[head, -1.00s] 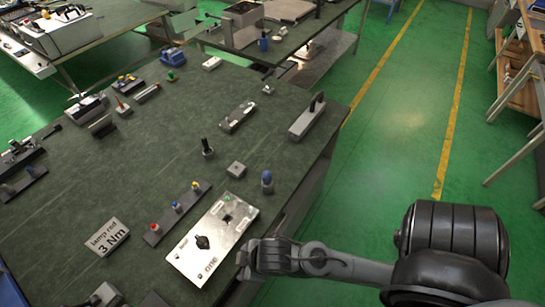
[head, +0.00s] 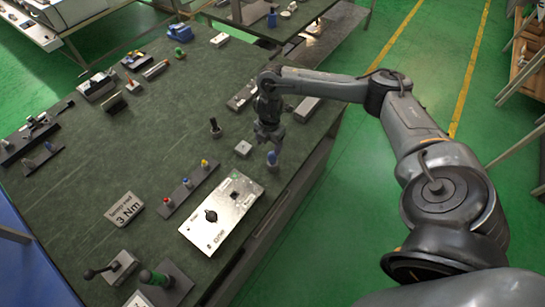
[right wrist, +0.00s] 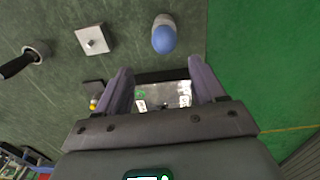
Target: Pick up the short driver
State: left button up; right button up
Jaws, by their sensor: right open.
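Which tool is the short driver is not clear to me. A stubby piece with a rounded blue top (head: 272,160) stands near the table's right edge; it also shows in the right wrist view (right wrist: 163,36). A black-handled tool (head: 215,128) stands upright in a round holder to its left, also in the right wrist view (right wrist: 18,66). My right gripper (head: 271,148) is over the table right by the blue-topped piece. In the right wrist view its fingers (right wrist: 158,75) are spread and empty, with the blue top beyond the tips. My left gripper is out of view.
A small square metal block (head: 243,148) lies beside the blue-topped piece. A metal panel with a black knob (head: 222,212) and a rack with coloured-top pieces (head: 188,186) are nearer. The left middle of the table is clear.

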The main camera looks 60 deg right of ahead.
aim_at(272, 158)
jog(key=f, duration=0.1)
jog(key=f+b, duration=0.1)
jog(key=d+f+b, duration=0.1)
jog(key=shift+s+d+f, duration=0.1)
jog(key=shift+s+f, duration=0.2)
jog(key=shift+s, duration=0.05)
jog(key=shift+f, duration=0.6)
jog(key=shift+a+f, duration=0.15)
jog(key=shift+f, duration=1.05)
jog(key=shift+a+f, duration=0.15)
jog(key=shift+f, duration=1.3)
jog(key=c, duration=1.1)
